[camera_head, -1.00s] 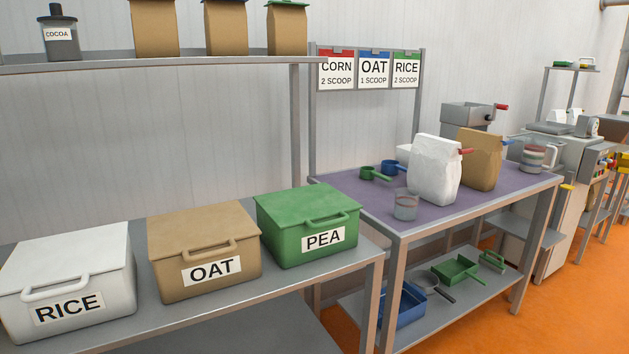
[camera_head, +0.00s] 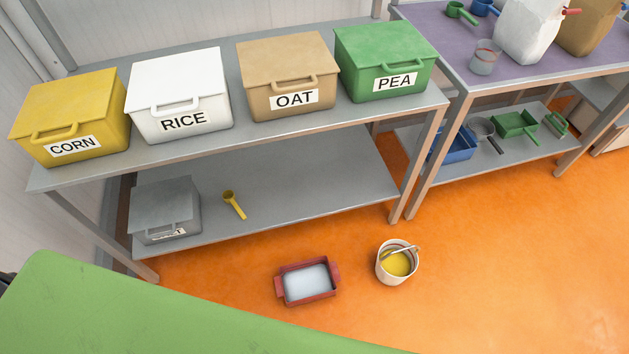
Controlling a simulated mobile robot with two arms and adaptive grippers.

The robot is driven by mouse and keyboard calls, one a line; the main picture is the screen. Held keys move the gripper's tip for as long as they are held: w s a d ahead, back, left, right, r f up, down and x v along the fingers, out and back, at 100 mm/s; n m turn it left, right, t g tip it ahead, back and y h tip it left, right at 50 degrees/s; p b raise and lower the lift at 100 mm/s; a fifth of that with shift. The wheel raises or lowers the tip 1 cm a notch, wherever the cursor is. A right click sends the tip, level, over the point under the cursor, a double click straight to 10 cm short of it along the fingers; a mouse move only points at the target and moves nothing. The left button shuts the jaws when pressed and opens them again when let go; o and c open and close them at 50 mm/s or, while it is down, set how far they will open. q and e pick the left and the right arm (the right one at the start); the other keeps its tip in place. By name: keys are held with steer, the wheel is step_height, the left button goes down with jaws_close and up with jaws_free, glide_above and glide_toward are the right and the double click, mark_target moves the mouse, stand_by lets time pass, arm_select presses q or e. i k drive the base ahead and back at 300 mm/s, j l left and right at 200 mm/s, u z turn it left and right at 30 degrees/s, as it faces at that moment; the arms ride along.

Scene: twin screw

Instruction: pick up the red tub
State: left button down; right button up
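The red tub (camera_head: 283,290) sits upright on the orange floor, in front of the shelving unit with the labelled bins. It is a shallow rectangular tub with a handle on each short side and something whitish inside. Nothing covers it. Neither of my grippers shows in the head view.
A white bucket (camera_head: 394,277) with yellow contents and a utensil stands just right of the tub. The bench (camera_head: 270,197) behind has a lower shelf with a grey bin (camera_head: 165,207) and a yellow scoop (camera_head: 234,204). A green surface (camera_head: 130,310) fills the lower left. Open floor lies right.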

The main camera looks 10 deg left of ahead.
mark_target(307, 281)
steer(key=k+j, duration=0.8)
steer(key=k, duration=0.15)
